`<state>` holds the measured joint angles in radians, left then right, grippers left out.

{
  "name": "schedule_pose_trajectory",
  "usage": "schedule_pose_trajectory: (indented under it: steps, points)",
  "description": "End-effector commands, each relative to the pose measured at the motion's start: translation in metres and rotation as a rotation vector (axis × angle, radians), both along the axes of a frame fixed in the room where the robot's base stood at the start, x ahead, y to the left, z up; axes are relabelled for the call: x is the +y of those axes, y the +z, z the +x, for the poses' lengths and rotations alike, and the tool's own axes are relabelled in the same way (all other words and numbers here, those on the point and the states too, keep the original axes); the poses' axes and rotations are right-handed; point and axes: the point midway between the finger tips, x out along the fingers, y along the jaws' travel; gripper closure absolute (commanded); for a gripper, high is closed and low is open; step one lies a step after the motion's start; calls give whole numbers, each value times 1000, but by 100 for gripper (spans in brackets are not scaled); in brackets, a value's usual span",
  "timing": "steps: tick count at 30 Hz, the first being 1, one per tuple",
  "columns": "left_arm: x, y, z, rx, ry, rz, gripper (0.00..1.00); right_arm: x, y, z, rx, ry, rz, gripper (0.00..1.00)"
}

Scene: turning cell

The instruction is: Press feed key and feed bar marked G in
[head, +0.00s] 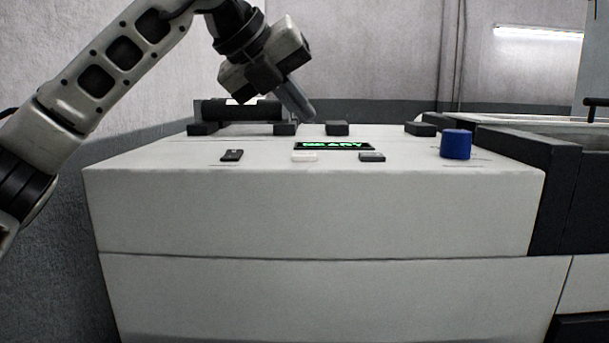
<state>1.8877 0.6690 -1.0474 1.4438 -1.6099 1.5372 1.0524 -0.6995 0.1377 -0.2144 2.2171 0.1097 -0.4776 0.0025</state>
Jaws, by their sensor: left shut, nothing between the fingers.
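A white machine cabinet (320,215) fills the middle of the head view. On its top, near the front edge, are three small keys: a black key (232,155) at left, a white key (304,156) in the middle and a dark key (372,156) at right. Their markings are too small to read. A display (334,146) behind them glows green and seems to read READY. My left gripper (307,114) is shut and empty, tilted down above the top, behind the display and touching no key. No bar marked G can be made out. My right gripper is not in view.
A blue knob (455,144) stands on the right of the top. Dark blocks, one at the centre (337,128), line the back, with a black roller-like part (242,110) at back left. A dark-framed bay (540,140) adjoins at right.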

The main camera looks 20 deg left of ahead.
Motion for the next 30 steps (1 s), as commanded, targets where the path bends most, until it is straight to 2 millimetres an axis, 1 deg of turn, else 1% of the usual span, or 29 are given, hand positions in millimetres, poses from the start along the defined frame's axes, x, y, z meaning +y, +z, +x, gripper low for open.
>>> schedule_pose_trajectory:
  steps: [1, 6, 9, 30]
  points:
    - [0, -13, 0, 0, 0, 0, 100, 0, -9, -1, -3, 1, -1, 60]
    - [0, -27, 0, 1, -1, 0, 100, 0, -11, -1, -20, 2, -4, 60]
    - [0, -30, 0, 0, 0, 0, 100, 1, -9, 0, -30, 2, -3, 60]
    - [0, -31, 0, 0, 0, 0, 100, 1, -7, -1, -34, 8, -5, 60]
